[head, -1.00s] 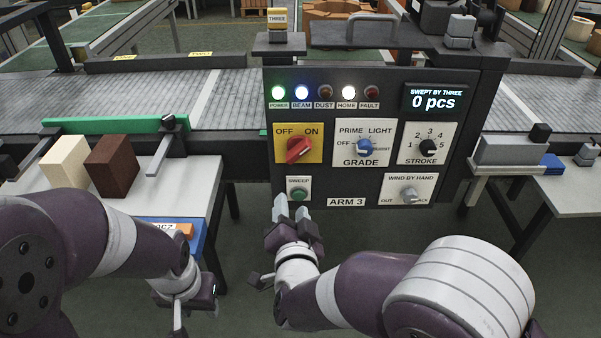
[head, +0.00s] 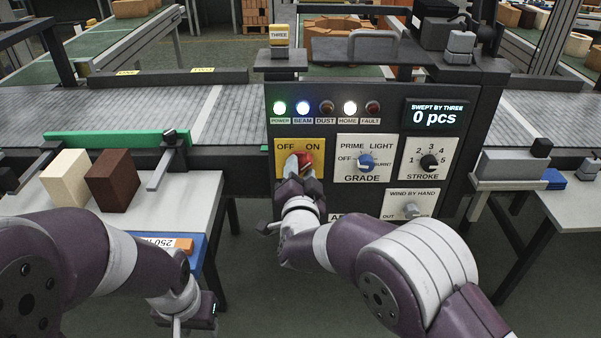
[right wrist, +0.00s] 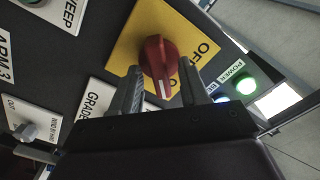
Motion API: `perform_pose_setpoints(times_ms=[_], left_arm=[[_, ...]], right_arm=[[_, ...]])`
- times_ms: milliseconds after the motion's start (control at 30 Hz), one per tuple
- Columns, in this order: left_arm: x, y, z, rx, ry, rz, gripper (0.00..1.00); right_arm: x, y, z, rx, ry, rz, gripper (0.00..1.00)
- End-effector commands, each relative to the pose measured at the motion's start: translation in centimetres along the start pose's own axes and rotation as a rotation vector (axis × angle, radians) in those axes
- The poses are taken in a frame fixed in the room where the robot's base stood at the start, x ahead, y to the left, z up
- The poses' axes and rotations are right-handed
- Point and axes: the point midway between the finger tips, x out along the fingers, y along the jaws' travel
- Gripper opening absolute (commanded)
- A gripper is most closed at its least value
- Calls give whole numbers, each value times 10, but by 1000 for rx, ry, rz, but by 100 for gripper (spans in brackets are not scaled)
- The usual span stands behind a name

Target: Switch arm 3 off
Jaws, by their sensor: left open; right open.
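The arm 3 panel (head: 390,90) stands ahead, with a red rotary knob (head: 305,160) on a yellow OFF/ON plate (head: 284,147). In the right wrist view, the knob (right wrist: 157,58) has a white pointer line; it is turned toward ON. My right gripper (head: 299,168) is at the knob in the head view. In the right wrist view its open fingers (right wrist: 161,92) stand on either side of the knob's lower end; I cannot tell whether they touch it. The green POWER light (head: 280,107) is lit. My left gripper (head: 196,322) is low at left, away from the panel.
The GRADE knob (head: 366,161), STROKE knob (head: 429,161) and WIND BY HAND knob (head: 411,208) sit close by on the panel. My right gripper covers the SWEEP button area. A table (head: 190,185) with cream (head: 66,178) and brown (head: 110,180) blocks is at left.

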Motion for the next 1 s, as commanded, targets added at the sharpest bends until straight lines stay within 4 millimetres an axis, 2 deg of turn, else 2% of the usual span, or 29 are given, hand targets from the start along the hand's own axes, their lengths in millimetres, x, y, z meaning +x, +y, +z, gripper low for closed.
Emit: perform_pose_setpoints(times_ms=[67, 167, 200, 233, 667, 1000], left_arm=[[0, 0, 0, 0, 0, 0, 43], [0, 0, 0, 0, 0, 0, 43], [0, 0, 0, 0, 0, 0, 43], [0, 0, 0, 0, 0, 0, 43], [-6, 0, -1, 0, 0, 0, 43], [-23, 0, -3, 0, 0, 0, 43]], right_arm=[[0, 0, 0, 0, 0, 0, 45], [0, 0, 0, 0, 0, 0, 15], [0, 0, 0, 0, 0, 0, 2], [0, 0, 0, 0, 0, 0, 0], [0, -1, -1, -69, -1, 1, 0], [0, -3, -2, -339, -1, 3, 0]])
